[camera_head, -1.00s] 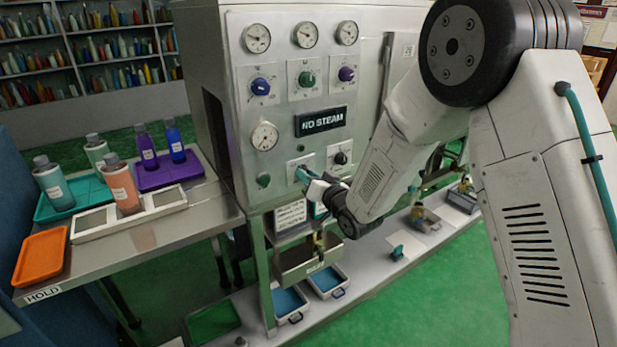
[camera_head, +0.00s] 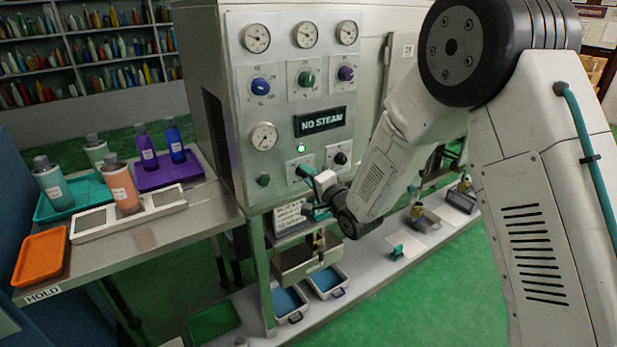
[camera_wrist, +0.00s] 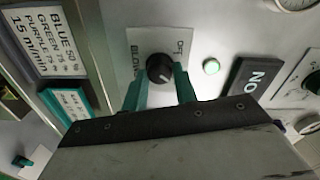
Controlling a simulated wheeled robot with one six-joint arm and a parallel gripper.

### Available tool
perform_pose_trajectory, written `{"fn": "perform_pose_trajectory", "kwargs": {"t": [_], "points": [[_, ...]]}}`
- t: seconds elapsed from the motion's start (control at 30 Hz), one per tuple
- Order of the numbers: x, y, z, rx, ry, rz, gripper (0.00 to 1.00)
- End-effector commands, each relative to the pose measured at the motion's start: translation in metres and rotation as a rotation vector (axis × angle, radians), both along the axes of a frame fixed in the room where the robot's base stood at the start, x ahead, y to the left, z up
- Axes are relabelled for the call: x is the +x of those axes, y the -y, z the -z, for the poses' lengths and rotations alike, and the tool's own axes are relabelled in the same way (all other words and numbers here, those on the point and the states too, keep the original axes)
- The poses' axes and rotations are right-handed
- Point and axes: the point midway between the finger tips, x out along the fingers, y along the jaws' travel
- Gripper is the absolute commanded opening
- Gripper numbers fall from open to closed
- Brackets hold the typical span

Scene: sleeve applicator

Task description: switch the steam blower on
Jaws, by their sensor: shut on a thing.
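The blower knob (camera_wrist: 160,68) is black and round, on a white plate (camera_wrist: 150,42) with partly hidden lettering in the wrist view. In the head view my gripper mostly covers this knob, but its plate (camera_head: 295,164) shows low on the machine front. My gripper (camera_wrist: 160,87) has its teal fingers on either side of the knob, shut on it. The gripper also shows in the head view (camera_head: 311,190). The dark display (camera_head: 320,121) reads NO STEAM.
Several gauges (camera_head: 257,38) and coloured knobs (camera_head: 260,87) sit above on the panel. Another black knob (camera_head: 340,158) is close to my gripper on the right. A printed notice (camera_head: 289,216) hangs below. Bottles and trays stand on the left table (camera_head: 150,236).

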Motion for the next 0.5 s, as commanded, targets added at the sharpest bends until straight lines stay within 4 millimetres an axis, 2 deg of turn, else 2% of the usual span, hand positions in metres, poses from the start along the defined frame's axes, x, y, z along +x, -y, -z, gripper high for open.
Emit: {"fn": "perform_pose_trajectory", "kwargs": {"t": [0.5], "points": [[-0.0008,-0.0002,0.0016,0.123,-0.087,-0.001,0.06]]}}
